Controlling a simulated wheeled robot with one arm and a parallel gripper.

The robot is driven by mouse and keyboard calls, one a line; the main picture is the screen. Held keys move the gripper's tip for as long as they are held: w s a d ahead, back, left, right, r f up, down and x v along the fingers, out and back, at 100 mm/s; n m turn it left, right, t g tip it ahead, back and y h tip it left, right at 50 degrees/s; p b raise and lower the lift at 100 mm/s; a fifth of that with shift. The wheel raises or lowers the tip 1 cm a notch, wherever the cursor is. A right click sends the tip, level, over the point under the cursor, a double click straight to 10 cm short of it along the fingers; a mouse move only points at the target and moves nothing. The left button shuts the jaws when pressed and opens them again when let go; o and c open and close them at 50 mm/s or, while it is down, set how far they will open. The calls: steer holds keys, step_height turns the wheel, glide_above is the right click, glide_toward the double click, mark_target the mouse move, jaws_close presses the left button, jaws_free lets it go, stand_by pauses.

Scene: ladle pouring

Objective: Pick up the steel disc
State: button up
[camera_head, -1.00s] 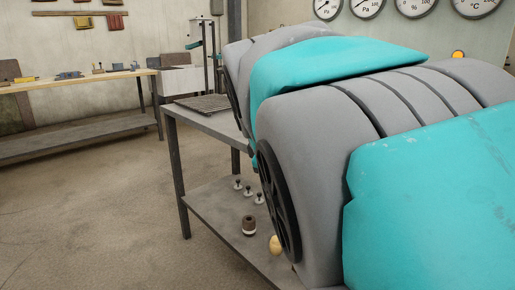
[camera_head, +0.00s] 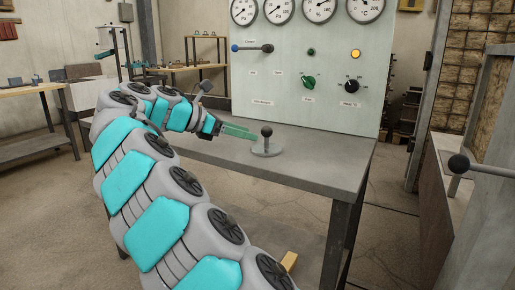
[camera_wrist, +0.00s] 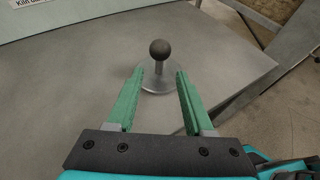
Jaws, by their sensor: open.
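The steel disc (camera_head: 267,150) lies flat on the grey metal table, with an upright post topped by a dark ball knob (camera_head: 267,131). In the wrist view the disc (camera_wrist: 160,88) sits just ahead of and partly between the fingertips, its knob (camera_wrist: 160,49) standing up beyond them. My gripper (camera_head: 254,137) has green fingers and reaches in from the left, close to the knob. In the wrist view my gripper (camera_wrist: 160,78) is open, with one finger on each side and clear space between them.
The table (camera_head: 310,172) is otherwise bare around the disc. A control panel (camera_head: 300,75) with gauges, knobs and a lever stands behind it. A grey structure with a ball-ended rod (camera_head: 458,164) stands at right. Workbenches (camera_head: 30,90) are at the back left.

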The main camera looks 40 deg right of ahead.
mark_target(267, 137)
steer(key=shift+d+f, duration=0.3)
steer(key=shift+d, duration=0.15)
steer(key=shift+b+x, duration=0.5)
steer(key=shift+x, duration=3)
steer(key=shift+r, duration=0.1)
jaws_close()
